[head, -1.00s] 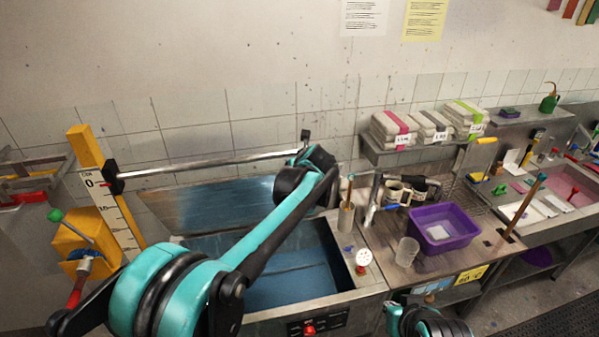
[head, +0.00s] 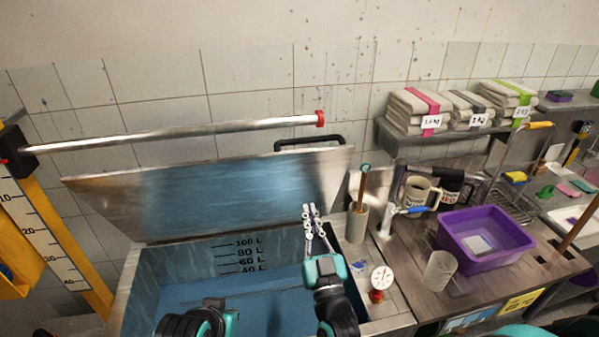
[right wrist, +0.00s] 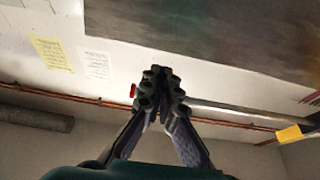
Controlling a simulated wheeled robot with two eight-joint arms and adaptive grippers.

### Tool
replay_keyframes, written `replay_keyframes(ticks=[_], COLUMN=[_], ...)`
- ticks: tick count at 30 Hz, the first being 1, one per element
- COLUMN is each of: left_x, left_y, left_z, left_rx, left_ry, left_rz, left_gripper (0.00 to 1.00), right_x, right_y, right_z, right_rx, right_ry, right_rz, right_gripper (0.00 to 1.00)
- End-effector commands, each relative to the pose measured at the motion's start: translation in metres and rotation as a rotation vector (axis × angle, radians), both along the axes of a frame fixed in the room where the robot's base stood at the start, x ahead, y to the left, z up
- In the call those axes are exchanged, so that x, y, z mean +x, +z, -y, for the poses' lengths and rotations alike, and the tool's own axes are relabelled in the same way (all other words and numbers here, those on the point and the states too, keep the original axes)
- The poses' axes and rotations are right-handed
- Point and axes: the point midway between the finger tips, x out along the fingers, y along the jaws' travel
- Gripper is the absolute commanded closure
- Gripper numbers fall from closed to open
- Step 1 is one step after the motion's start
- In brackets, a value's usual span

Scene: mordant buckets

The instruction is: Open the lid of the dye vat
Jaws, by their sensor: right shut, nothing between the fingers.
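The dye vat (head: 128,298) is a steel tank holding blue liquid, with volume marks on its inner back wall. Its lid (head: 215,193) stands open, tilted back toward the wall with its blue-tinted underside facing me. A black handle (head: 309,140) shows at the lid's top edge. My right gripper (head: 309,212) is shut and empty, in front of the lid's right part, above the vat's right side. In the right wrist view its fingertips (right wrist: 160,88) meet, with the lid's dark surface (right wrist: 225,40) beyond.
A steel rail (head: 180,134) crosses above the lid. A yellow scale post (head: 50,245) stands left. A gauge (head: 381,279) and a tool holder (head: 357,224) sit at the vat's right rim. A purple tub (head: 485,240) and a clear beaker (head: 440,268) stand on the right counter.

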Motion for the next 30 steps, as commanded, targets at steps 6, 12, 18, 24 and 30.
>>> replay_keyframes(ticks=[6,12,18,24,30], left_x=[-0.004,-0.003,-0.003,-0.003,-0.003], left_y=[-0.001,0.002,0.003,0.002,0.002], left_z=[0.000,0.000,0.000,0.000,0.000], left_rx=[-0.026,-0.023,-0.023,-0.022,-0.022], left_ry=[0.029,0.028,0.027,0.026,0.026], left_rz=[-0.001,-0.001,-0.001,-0.001,-0.001], left_gripper=[1.00,1.00,1.00,1.00,1.00], right_x=[0.013,0.048,0.086,0.112,0.122], right_y=[0.007,0.023,0.038,0.049,0.054], right_z=[-0.004,-0.015,-0.025,-0.033,-0.036], right_rx=[0.006,0.005,0.006,0.006,0.006], right_ry=[-0.004,-0.003,-0.003,-0.002,-0.002], right_rz=[0.014,0.013,0.013,0.013,0.012], right_gripper=[1.00,1.00,1.00,1.00,1.00])
